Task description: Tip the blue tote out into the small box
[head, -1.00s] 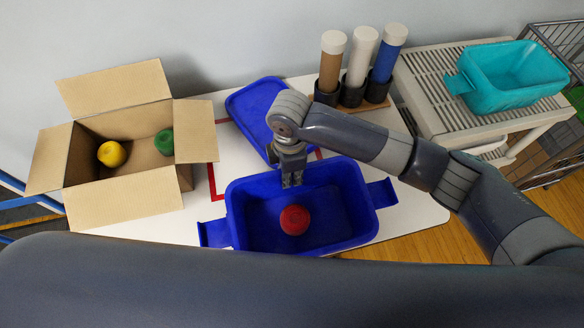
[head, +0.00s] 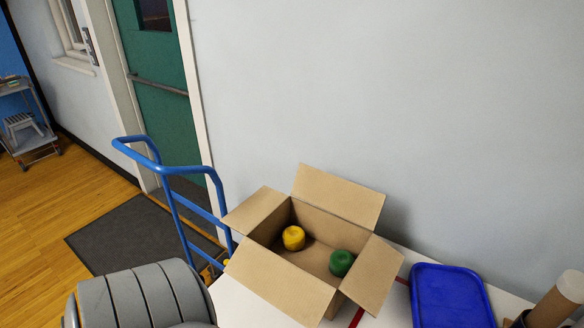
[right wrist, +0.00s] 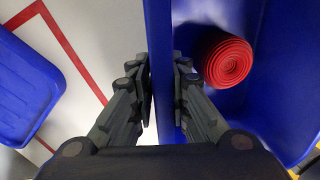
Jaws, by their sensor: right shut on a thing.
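The small box (head: 262,215) is an open cardboard box with its flaps folded out. It stands on the white table in the head view and holds a yellow roll (head: 293,238) and a green roll (head: 341,263). In the right wrist view my right gripper (right wrist: 163,88) is shut on the wall of the blue tote (right wrist: 285,100), one finger on each side. A red roll (right wrist: 228,61) lies inside the tote, close to that wall. The head view does not show the tote or my right gripper. My left gripper is in neither view.
A blue lid (head: 450,298) lies right of the box; it also shows in the right wrist view (right wrist: 25,85). A red line (right wrist: 75,45) marks the white tabletop. A blue-handled cart (head: 175,171) stands left of the box. A capped brown tube (head: 553,306) stands at far right.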

